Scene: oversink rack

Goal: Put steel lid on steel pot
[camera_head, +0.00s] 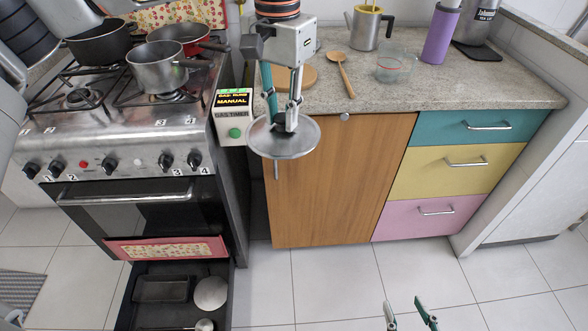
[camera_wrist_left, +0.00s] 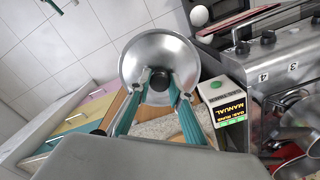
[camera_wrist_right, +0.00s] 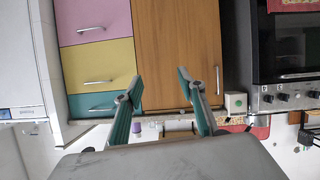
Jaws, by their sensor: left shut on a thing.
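The steel lid (camera_head: 265,142) is a round, shiny disc with a dark knob. My left gripper (camera_head: 287,122) is shut on the knob and holds the lid in the air in front of the counter edge, to the right of the stove. The left wrist view shows the lid (camera_wrist_left: 160,52) between the fingertips (camera_wrist_left: 160,88). The steel pot (camera_head: 157,68) stands on the front right burner of the stove, to the left of the lid and apart from it. Its top is uncovered. My right gripper (camera_head: 405,312) is open and empty, low over the floor; it also shows in the right wrist view (camera_wrist_right: 160,82).
A black pan (camera_head: 100,45) and a red pan (camera_head: 180,33) stand behind the pot. A gas timer box (camera_head: 232,117) is between stove and counter. A wooden spoon (camera_head: 342,72), glass bowl (camera_head: 396,68) and purple bottle (camera_head: 440,36) are on the counter. The oven's lower drawer is open.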

